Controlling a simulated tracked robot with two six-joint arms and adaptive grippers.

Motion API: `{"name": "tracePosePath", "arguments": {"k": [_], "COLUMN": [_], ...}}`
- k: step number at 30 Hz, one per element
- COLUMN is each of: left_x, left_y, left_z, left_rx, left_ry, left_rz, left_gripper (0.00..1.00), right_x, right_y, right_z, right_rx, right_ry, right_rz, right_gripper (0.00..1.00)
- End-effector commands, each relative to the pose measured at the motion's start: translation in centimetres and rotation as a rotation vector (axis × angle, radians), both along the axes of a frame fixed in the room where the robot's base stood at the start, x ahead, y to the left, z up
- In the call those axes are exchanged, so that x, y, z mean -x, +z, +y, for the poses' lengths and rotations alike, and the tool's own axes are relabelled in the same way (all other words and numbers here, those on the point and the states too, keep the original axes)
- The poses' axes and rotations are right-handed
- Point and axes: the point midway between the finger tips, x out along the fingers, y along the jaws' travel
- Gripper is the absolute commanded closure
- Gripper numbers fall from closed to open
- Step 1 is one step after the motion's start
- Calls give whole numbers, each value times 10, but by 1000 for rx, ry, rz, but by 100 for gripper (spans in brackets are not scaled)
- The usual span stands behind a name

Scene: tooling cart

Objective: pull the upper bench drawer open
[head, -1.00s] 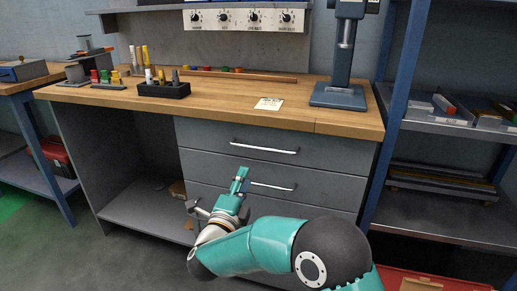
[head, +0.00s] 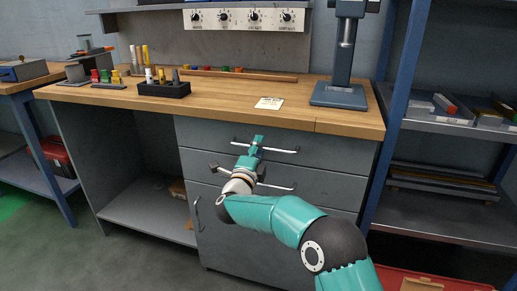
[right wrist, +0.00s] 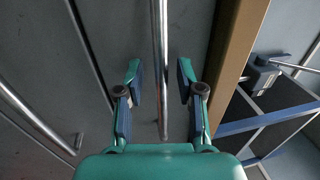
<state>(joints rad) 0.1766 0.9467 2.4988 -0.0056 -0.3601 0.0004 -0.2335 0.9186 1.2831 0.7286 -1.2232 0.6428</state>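The upper bench drawer (head: 325,157) is a grey front just under the wooden top, and it looks closed. Its handle (head: 285,150) is a long pale metal bar. My right gripper (head: 257,139) is teal and in front of this handle, covering part of it. In the right wrist view, the gripper (right wrist: 160,82) is open, and the upper drawer's handle (right wrist: 159,50) runs between its two fingers, with a visible gap on both sides. I cannot tell how deep the bar sits between them. My left gripper is not in view.
The second drawer's handle (head: 280,187) lies just below; it shows at left in the right wrist view (right wrist: 35,118). The wooden bench top (head: 220,105) overhangs above, carrying a black tool block (head: 165,90) and a press (head: 338,95). A blue-framed shelf (head: 385,130) stands to the right.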

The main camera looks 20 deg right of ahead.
Motion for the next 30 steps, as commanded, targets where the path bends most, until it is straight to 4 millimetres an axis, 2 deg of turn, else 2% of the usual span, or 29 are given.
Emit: {"name": "tracePosePath", "arguments": {"k": [3,9,10,23,30], "left_x": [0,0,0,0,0], "left_y": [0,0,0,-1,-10], "left_z": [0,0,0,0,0], "left_rx": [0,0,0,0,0], "left_ry": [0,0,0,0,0], "left_rz": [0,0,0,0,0], "left_gripper": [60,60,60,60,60], "right_x": [0,1,1,1,8], "right_y": [0,0,0,-2,-5], "right_z": [-1,-1,-1,0,10], "right_rx": [0,0,0,-1,-2], "right_ry": [-2,-2,-2,-1,1], "right_rz": [0,0,0,3,6], "right_gripper": [64,98,100,100,100]}}
